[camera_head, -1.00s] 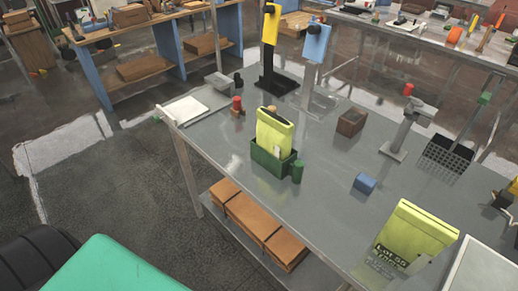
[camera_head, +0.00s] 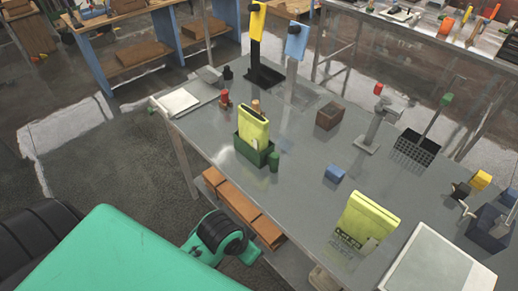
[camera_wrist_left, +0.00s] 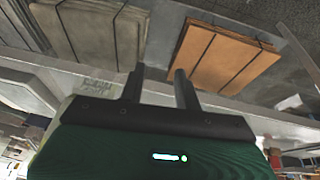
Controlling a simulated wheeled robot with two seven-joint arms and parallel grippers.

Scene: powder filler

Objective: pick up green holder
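The green holder (camera_head: 248,154) is a dark green open box near the left edge of the grey metal table in the head view. A yellow-green bag (camera_head: 254,127) stands upright in it, and a small green cylinder (camera_head: 274,161) is at its right side. My left arm's green links fill the lower left of the head view; its fingers are not visible there. In the left wrist view my left gripper (camera_wrist_left: 159,75) has its two dark fingers apart with nothing between them. The holder is not clearly seen in the wrist view. My right gripper is not in view.
Strapped brown boxes (camera_head: 243,208) lie on the shelf below the table; one box (camera_wrist_left: 228,55) also shows in the wrist view. A red-topped piece (camera_head: 225,99) stands behind the holder. A blue block (camera_head: 334,173) and another yellow-green bag (camera_head: 363,226) are to the right.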

